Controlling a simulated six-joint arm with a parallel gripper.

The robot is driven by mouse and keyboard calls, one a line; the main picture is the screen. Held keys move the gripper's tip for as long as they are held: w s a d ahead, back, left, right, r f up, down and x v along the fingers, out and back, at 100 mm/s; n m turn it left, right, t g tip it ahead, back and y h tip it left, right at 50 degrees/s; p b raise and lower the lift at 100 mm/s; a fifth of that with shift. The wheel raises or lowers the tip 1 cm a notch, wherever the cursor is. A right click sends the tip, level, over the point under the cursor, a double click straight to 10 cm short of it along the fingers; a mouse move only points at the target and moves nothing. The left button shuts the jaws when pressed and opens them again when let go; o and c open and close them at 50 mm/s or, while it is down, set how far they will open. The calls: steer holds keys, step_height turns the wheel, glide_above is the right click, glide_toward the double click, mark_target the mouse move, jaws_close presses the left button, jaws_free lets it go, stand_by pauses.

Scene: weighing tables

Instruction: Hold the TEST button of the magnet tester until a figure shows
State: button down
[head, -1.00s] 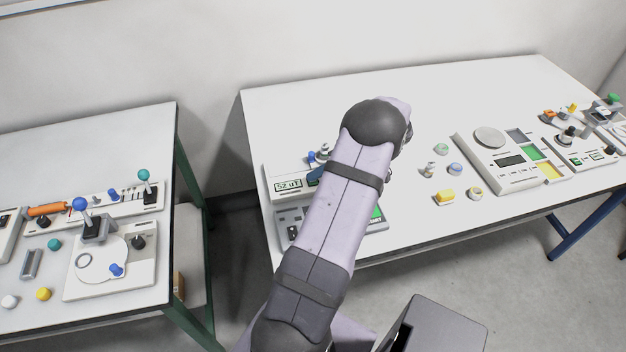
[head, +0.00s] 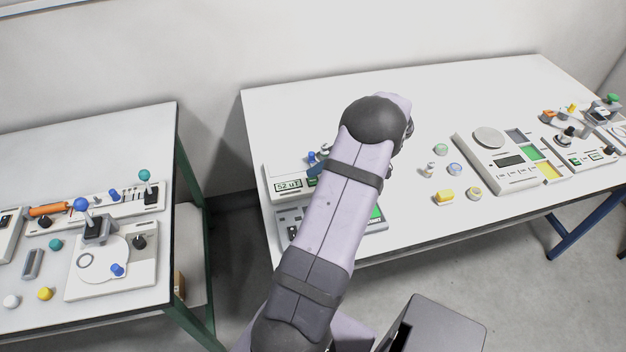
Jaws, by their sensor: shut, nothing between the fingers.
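The magnet tester (head: 280,196) appears to be the pale device at the left end of the right table; its small display (head: 289,185) reads what looks like "52 uT". My arm passes in front of its right part, so the TEST button cannot be made out. My gripper is hidden behind my own arm, so I cannot see whether it touches the tester. A blue knob (head: 311,157) and a small metal piece (head: 324,150) show at the tester's back edge.
A grey device with a green panel (head: 376,215) lies in front of the tester, partly covered by my arm. The left table (head: 150,122) holds other instruments. The right table's back is clear.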

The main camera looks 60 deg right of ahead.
steer(key=shift+r+p, duration=1.15)
steer(key=shift+r, duration=1.35)
steer(key=w+a+r+n+g+y, duration=0.1)
steer(key=w+a+g, duration=0.3)
steer(key=a, duration=0.6)
steer(key=w+a+g, duration=0.2)
steer(key=w+a, duration=0.4)
steer(key=a, duration=0.5)
steer(key=s+a+n+g+h, duration=0.1)
steer(key=s+a, duration=0.3)
steer(key=a, duration=0.7)
steer(key=s+a+n+g+h, duration=0.1)
steer(key=s+a+n+h, duration=0.1)
steer(key=a, duration=0.8)
steer(key=shift+s+a+f+n+g+h+p, duration=0.2)
steer(key=shift+s+a+n+g+h+p, duration=0.3)
steer(key=shift+s, duration=0.65)
steer(key=shift+d, duration=0.1)
